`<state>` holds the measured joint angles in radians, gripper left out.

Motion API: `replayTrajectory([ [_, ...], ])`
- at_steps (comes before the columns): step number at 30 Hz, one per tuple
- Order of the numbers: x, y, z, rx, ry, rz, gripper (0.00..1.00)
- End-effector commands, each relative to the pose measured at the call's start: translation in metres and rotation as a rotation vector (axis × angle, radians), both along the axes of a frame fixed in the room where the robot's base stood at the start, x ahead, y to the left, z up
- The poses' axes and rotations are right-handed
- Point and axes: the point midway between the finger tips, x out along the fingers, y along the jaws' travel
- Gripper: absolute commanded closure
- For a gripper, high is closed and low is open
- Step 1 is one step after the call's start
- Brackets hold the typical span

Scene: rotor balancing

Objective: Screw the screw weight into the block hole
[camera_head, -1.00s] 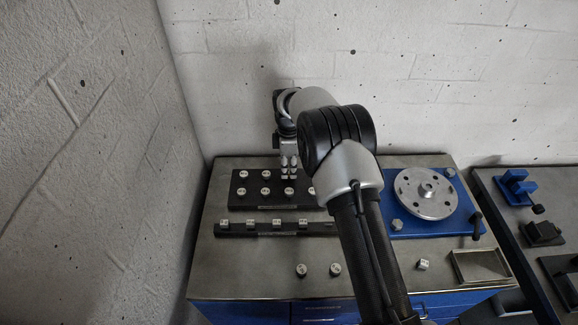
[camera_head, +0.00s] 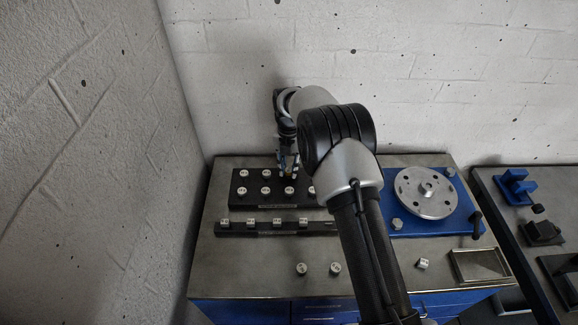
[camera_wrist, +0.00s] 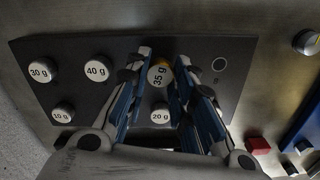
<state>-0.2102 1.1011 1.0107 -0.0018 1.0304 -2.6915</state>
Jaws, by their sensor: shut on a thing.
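A black block (camera_wrist: 75,62) holds several round, pale-topped screw weights; it is also at the back of the bench in the head view (camera_head: 236,199). My gripper (camera_wrist: 166,60) is over the block, its blue-sided fingers shut around the 35 g screw weight (camera_wrist: 159,76). In the head view my gripper (camera_head: 288,171) points down at the block's back row. An empty ringed hole (camera_wrist: 219,64) shows right of the 35 g weight in the wrist view. How far the held weight sits in a hole is hidden.
The 30 g (camera_wrist: 40,70), 40 g (camera_wrist: 96,69), 10 g (camera_wrist: 63,112) and 20 g (camera_wrist: 160,115) weights sit close around my fingers. A black rail (camera_head: 262,233) with weights lies in front. A metal rotor (camera_head: 425,194) stands on a blue plate at right.

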Motion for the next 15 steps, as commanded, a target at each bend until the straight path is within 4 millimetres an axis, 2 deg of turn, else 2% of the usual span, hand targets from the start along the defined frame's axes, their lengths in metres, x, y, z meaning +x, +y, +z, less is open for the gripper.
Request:
replayTrajectory([
  [3, -0.0001, 0.0, 0.0, 0.0, 0.0, 0.162, 1.0],
  [6, -0.0001, 0.0, -0.0001, 0.0, 0.0, 0.248, 1.0],
  [15, 0.0, 0.0, -0.0001, 0.0, 0.0, 0.275, 1.0],
])
